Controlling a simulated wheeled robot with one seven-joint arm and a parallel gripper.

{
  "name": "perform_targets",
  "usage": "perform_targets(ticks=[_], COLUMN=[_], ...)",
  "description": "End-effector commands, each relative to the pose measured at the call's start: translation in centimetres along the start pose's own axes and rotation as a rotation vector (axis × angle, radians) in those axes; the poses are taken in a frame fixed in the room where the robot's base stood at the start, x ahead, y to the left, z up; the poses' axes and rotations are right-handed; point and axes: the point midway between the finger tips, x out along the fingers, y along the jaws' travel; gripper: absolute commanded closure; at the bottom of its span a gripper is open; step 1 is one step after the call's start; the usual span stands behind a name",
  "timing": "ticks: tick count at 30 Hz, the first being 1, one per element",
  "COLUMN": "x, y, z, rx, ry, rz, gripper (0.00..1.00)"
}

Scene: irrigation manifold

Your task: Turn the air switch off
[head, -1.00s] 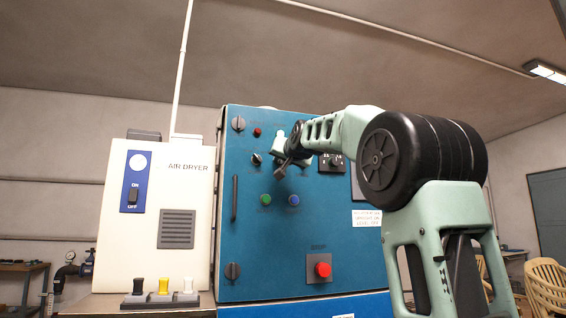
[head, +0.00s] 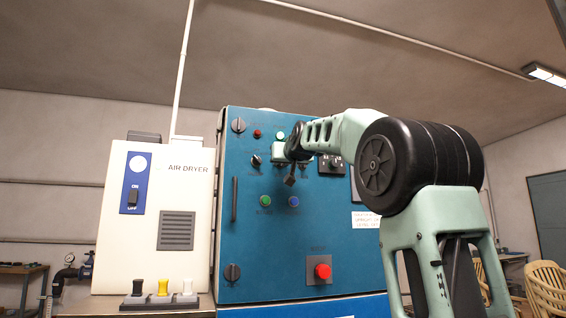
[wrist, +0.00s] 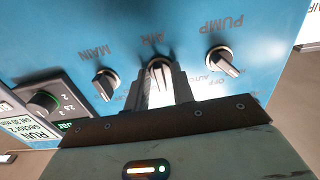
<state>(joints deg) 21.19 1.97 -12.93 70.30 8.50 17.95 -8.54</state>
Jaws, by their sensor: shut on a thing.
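The air switch (wrist: 158,67) is a dark rotary knob under the label AIR on the blue panel, which appears upside down in the wrist view. My gripper (wrist: 160,86) is shut on this knob, with its fingers at the knob's sides. In the head view my gripper (head: 291,158) is against the upper part of the blue panel (head: 240,270) and hides the air switch. The knob's exact setting is hard to read.
The pump switch (wrist: 222,62) and main switch (wrist: 106,84) sit close on either side. A display (wrist: 30,124) is beyond the main switch. A red button (head: 322,270) and a white air dryer (head: 125,240) with its own ON/OFF switch (head: 133,198) are also in view.

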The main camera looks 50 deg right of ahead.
Motion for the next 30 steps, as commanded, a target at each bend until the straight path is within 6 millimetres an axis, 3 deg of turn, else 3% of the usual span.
perform_targets(ticks=[3, 4, 5, 17, 23, 30], x=[0.0, 0.0, 0.0, -0.9, -4.5, -10.3], y=[0.0, 0.0, 0.0, 0.0, 0.0, 0.1], z=[0.1, 0.1, 0.1, 0.0, 0.1, 0.1], rx=[-0.001, -0.001, -0.001, 0.000, 0.001, 0.001], ry=[-0.001, -0.001, -0.001, 0.001, 0.003, 0.003], rz=[0.000, 0.000, 0.000, -0.001, -0.001, 0.000], gripper=[0.98, 0.73, 0.69, 0.69, 0.69, 0.69])
